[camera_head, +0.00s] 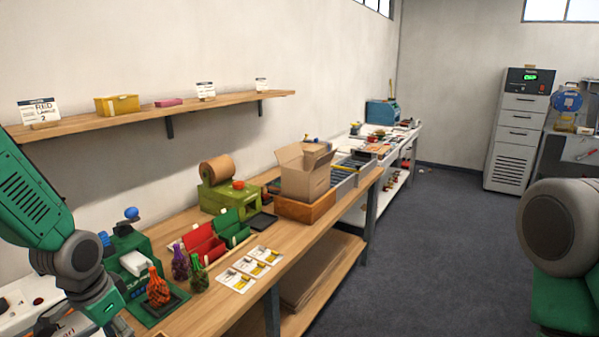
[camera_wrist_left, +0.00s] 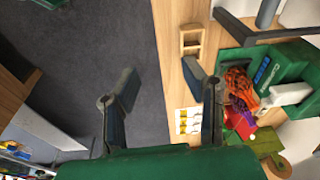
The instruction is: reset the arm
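My left arm comes in from the left in the head view and hangs over the near left end of the workbench (camera_head: 215,292). My left gripper (camera_wrist_left: 160,88) shows in the left wrist view with its two fingers spread wide and nothing between them. It is above the bench edge, with floor below one finger. An orange-red net bag (camera_head: 158,288) stands on the green device (camera_head: 138,249) beside this arm; it also shows in the left wrist view (camera_wrist_left: 237,82). My right arm shows only in part at the right edge of the head view; its gripper is out of view.
A purple net bag (camera_head: 180,263) and a green net bag (camera_head: 199,274) stand near red and green bins (camera_head: 204,243). Picture cards (camera_head: 249,268) lie at the front edge. A cardboard box (camera_head: 305,172) stands farther back. The floor (camera_head: 425,250) right of the bench is clear.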

